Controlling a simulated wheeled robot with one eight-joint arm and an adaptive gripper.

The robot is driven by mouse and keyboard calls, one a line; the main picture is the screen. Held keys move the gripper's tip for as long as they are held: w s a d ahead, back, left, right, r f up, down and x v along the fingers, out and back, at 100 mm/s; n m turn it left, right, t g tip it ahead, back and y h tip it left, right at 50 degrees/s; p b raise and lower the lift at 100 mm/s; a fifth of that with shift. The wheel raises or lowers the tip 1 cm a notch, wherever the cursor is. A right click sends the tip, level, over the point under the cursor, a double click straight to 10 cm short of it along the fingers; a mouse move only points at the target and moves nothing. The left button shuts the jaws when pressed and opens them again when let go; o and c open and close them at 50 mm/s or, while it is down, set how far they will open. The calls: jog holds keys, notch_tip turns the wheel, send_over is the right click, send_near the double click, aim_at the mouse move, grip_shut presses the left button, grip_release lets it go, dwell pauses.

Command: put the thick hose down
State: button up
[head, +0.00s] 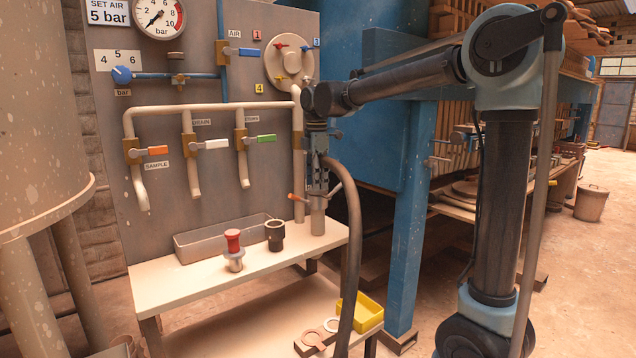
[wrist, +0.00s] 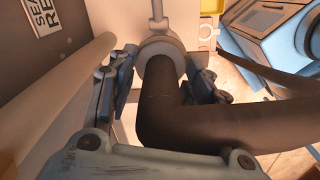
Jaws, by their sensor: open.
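The thick hose (head: 353,230) is dark and bends over from its upper end, then hangs down past the bench's right end. Its pale metal end (head: 318,222) points down at the bench's back right corner and looks upright; whether it bears on the bench top is hard to tell. My gripper (head: 318,183) is at this end, pointing down. In the wrist view the open fingers of my gripper (wrist: 157,85) stand on either side of the hose's pale collar (wrist: 160,52). The dark hose (wrist: 195,122) bends away to the right between them. Finger contact is unclear.
The bench (head: 190,283) also bears a grey tray (head: 203,242), a red-topped fitting (head: 234,252) and a black cup-like fitting (head: 274,236). A yellow bin (head: 360,312) is lower right. The pipe panel (head: 215,110) stands close behind. A blue post (head: 412,215) stands right.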

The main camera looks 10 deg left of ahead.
notch_tip(320, 180, up, 12)
jog(key=shift+f, duration=0.1)
dwell(0.4)
jog(key=s+d+f+m, duration=0.2)
jog(key=d+f+m, duration=0.2)
jog(key=d, duration=0.5)
jog(key=s+d+f+m+t, duration=0.15)
jog(key=d+f+m, duration=0.25)
jog(key=d, duration=0.4)
jog(key=s+d+f+m+g, duration=0.1)
jog(key=s+d+f+m, duration=0.2)
jog(key=d, duration=0.6)
jog(key=s+d+f+m+t, duration=0.1)
jog(key=s+d+f+m, duration=0.5)
jog(key=f, duration=0.5)
jog(key=s+d+f+m, duration=0.7)
jog(key=s+d+f, duration=0.2)
jog(key=f, duration=0.3)
jog(key=shift+s+f+t, duration=0.25)
jog(key=shift+s+t, duration=0.1)
jog(key=shift+s, duration=0.4)
